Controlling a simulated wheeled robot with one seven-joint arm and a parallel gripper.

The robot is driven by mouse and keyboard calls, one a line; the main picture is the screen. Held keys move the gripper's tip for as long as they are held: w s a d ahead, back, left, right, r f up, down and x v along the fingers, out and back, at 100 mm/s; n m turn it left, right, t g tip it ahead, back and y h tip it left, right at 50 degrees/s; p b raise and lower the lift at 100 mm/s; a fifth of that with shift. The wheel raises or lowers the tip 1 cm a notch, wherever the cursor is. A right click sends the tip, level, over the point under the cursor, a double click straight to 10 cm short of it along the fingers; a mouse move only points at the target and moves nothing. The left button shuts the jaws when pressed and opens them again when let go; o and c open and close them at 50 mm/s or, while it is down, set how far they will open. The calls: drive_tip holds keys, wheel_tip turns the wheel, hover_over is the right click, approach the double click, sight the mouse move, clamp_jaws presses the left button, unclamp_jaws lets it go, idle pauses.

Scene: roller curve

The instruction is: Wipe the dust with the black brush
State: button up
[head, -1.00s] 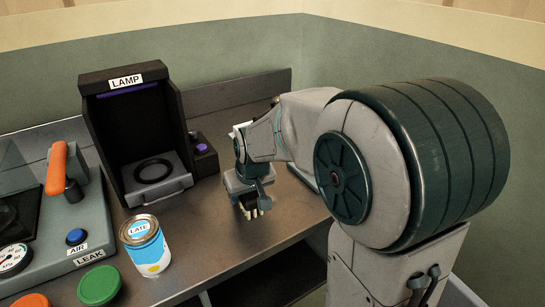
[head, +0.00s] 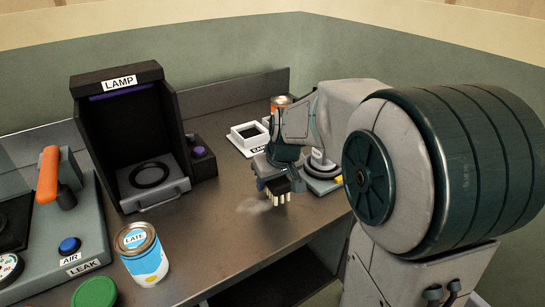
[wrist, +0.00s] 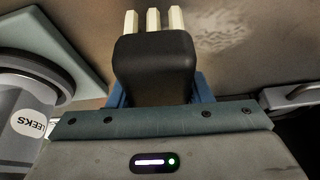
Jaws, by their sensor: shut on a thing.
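My gripper (head: 274,178) is shut on the black brush (wrist: 155,68), and its blue fingers show on both sides of the brush in the wrist view. The brush's several pale bristle tufts (head: 282,197) point down at the bench in the head view. I cannot tell whether they touch it. A faint pale dust patch (head: 256,204) lies on the brown bench just left of the bristles. In the wrist view the dust (wrist: 220,32) shows to the right of the bristles, with a streaky look.
The black LAMP booth (head: 125,115) stands left of my gripper. A blue-and-white LATE can (head: 143,258) is at the front left, near a green lid (head: 95,293). A white square frame (head: 248,134) and an orange-topped can (head: 282,101) stand behind. A LEEKS-labelled object (wrist: 30,110) is close by.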

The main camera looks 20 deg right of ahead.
drive_tip(key=shift+a+r+p, duration=0.1)
drive_tip(key=shift+r+p, duration=1.75)
drive_tip(key=shift+r, duration=1.15)
